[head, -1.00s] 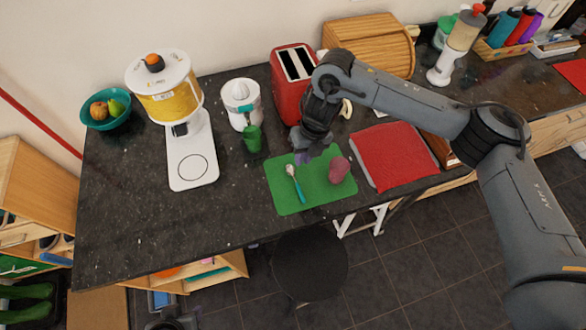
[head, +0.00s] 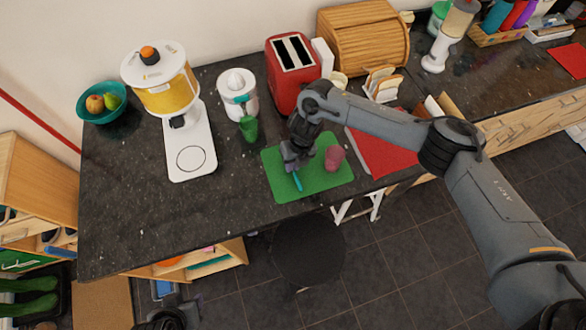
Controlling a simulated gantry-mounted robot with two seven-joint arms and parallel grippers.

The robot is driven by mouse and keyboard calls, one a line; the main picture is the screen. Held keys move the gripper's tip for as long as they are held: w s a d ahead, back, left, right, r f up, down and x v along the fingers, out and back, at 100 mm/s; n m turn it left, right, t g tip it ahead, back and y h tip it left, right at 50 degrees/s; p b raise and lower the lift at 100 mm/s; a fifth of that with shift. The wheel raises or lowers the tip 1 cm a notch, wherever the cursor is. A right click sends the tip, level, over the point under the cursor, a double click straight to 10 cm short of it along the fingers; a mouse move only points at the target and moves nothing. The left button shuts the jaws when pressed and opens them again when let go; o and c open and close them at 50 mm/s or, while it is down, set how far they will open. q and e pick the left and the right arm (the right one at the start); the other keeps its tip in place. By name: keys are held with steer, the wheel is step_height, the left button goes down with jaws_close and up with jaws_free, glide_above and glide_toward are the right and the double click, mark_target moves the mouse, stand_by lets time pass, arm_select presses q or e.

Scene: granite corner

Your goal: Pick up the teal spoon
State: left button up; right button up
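The teal spoon (head: 298,183) lies on the green mat (head: 325,180) on the dark counter. Only its teal handle shows; its bowl end is hidden under my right gripper (head: 291,166). My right gripper points down right over the spoon, at or very close to it. I cannot tell whether its fingers are open or closed on the spoon.
A dark pink object (head: 334,157) sits on the mat just right of my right gripper. A red toaster (head: 293,72) stands behind, and a red cloth (head: 388,158) lies to the right.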

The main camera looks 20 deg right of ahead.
steer(key=shift+c, duration=0.3)
jaws_close()
